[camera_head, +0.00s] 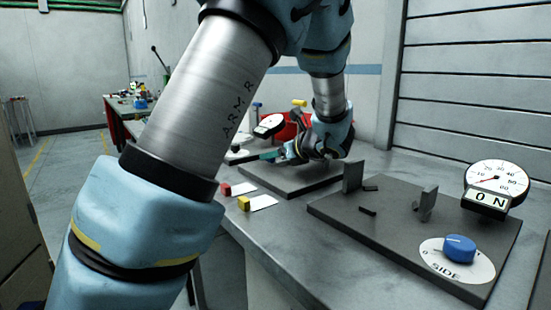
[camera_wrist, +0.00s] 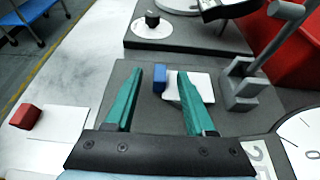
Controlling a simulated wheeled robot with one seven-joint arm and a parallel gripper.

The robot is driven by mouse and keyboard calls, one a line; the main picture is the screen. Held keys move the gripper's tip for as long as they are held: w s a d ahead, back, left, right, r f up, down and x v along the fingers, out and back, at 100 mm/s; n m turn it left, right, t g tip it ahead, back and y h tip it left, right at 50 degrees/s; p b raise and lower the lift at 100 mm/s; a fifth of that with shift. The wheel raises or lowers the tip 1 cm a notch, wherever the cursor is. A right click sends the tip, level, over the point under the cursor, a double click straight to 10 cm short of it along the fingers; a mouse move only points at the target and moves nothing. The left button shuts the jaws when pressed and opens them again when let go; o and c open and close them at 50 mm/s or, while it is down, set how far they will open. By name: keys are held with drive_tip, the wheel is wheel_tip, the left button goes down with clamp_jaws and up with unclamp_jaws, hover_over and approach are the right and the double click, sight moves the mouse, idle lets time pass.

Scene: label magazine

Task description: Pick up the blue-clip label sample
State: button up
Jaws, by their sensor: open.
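The blue-clip label sample, a blue block (camera_wrist: 159,78) on a white card (camera_wrist: 203,82), lies on a dark plate (camera_wrist: 126,70) in the wrist view. My gripper (camera_wrist: 171,70) is open, with teal fingers on either side of the blue clip. The right finger overlaps part of the card in the picture. I cannot tell how high the fingers are above the plate. In the head view my gripper (camera_head: 272,154) is over the far dark plate (camera_head: 281,182), and the blue clip cannot be made out there.
A grey upright fixture (camera_wrist: 240,85) stands right of the sample. A red-clip sample (camera_wrist: 25,116) lies to the left. In the head view a yellow-clip sample (camera_head: 243,202) lies on the bench. A dial gauge (camera_head: 496,178) and blue knob (camera_head: 460,248) are at right.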

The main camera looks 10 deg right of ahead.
drive_tip(key=shift+c, duration=0.2)
clamp_jaws()
idle(0.3)
